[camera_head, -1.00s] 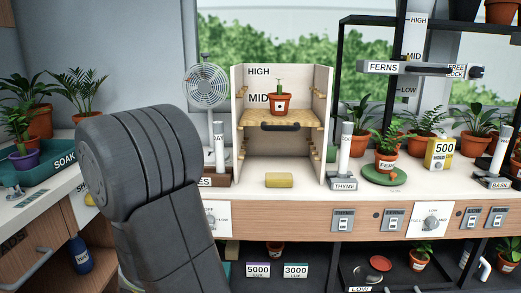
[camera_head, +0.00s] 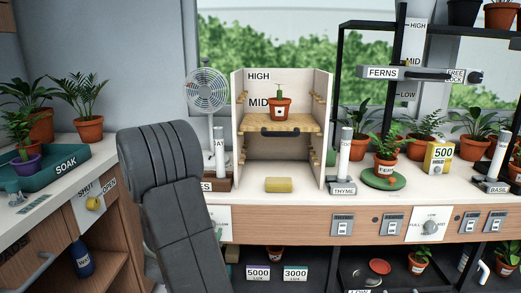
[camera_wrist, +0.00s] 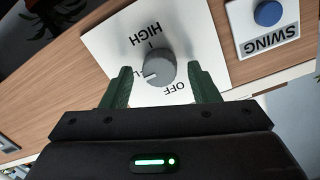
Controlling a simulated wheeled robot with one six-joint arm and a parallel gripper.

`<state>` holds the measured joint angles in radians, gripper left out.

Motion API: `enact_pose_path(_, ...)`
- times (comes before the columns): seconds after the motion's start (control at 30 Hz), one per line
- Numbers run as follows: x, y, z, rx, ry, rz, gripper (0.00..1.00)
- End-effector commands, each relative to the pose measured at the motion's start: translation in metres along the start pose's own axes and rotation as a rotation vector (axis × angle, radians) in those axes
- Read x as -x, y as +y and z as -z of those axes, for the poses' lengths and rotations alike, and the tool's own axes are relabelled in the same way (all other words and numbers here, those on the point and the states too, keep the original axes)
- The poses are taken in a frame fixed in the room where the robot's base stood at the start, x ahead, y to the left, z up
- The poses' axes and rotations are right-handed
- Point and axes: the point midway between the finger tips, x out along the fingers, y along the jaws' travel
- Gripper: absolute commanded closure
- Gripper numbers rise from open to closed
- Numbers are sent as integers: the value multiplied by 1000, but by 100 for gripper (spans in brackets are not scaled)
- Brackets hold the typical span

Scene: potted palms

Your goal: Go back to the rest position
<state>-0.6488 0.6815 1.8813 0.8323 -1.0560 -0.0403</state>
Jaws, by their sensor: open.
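My gripper (camera_wrist: 160,88) shows in the wrist view with its two green fingers spread apart and nothing between them. Past the fingertips is a grey knob (camera_wrist: 154,68) on a white plate marked HIGH and OFF; I cannot tell the exact gap. In the head view my own dark grey arm rises at the lower left and hides part of the counter front. The gripper itself does not show there.
A wooden shelf box (camera_head: 327,150) holds a small potted plant (camera_head: 279,108) on its MID shelf. A fan (camera_head: 208,90) stands left of the box. A teal SOAK tray (camera_head: 72,168) is at left. A blue SWING button (camera_wrist: 268,13) sits beside the knob.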

Motion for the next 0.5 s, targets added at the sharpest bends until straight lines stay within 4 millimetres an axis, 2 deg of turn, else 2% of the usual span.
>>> enact_pose_path(0.5, 1, -4, 3, 327, 15, -24, 45)
